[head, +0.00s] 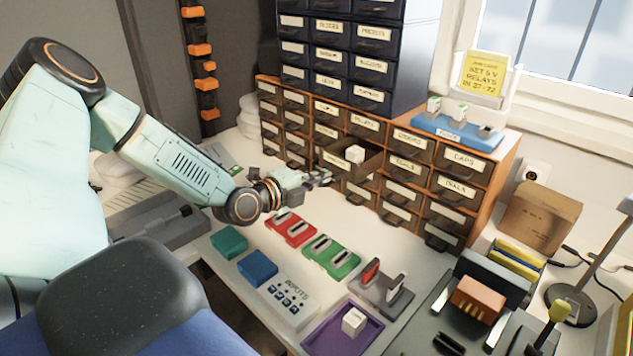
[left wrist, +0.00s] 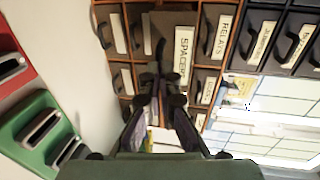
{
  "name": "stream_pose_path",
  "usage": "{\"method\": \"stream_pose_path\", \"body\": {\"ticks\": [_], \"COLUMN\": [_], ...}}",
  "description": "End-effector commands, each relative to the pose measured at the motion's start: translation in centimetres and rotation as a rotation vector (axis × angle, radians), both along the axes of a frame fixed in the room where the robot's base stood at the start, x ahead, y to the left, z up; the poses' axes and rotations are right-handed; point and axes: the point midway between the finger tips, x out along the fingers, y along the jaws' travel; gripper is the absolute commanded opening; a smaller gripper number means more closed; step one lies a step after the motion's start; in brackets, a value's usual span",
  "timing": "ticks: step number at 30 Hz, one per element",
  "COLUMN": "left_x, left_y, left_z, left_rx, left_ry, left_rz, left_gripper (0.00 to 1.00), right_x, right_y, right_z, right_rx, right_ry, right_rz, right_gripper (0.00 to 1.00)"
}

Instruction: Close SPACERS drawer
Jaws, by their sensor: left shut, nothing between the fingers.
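The SPACERS drawer (head: 362,170) stands pulled out of the orange-framed cabinet, in its middle part, with a white block (head: 355,153) inside. Its label (left wrist: 182,55) reads SPACERS in the left wrist view. My left gripper (head: 322,178) is shut and empty, its fingertips close in front of the drawer's front. In the left wrist view the shut fingers (left wrist: 160,90) point at the drawer front, beside the label; I cannot tell whether they touch it. My right gripper is in neither view.
The orange-framed cabinet (head: 478,218) holds several labelled drawers, with a dark drawer cabinet (head: 410,60) on top. Red (head: 290,229) and green (head: 331,258) holders, a purple tray (head: 322,338) and a grey stand (head: 382,297) lie on the table. Bare table lies between cabinet and holders.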

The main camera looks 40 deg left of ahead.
Motion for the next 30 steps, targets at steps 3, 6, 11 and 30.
{"method": "stream_pose_path", "body": {"ticks": [3, 6, 11, 30], "left_x": [1.6, 2.9, 5.1, 10.4], "left_y": [-0.2, -0.2, -0.4, -0.9], "left_z": [-0.5, -0.5, -0.5, 0.0], "left_rx": [0.006, 0.008, 0.008, 0.000], "left_ry": [-0.001, -0.001, -0.001, -0.003], "left_rz": [-0.003, -0.003, -0.003, 0.001], "left_gripper": [0.00, 0.00, 0.00, 0.00], "right_x": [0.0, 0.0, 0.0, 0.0], "right_y": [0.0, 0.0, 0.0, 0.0], "right_z": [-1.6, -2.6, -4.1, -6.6], "right_rx": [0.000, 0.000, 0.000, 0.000], "right_ry": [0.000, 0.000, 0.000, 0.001], "right_rz": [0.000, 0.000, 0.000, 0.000], "right_gripper": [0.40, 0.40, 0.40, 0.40]}}
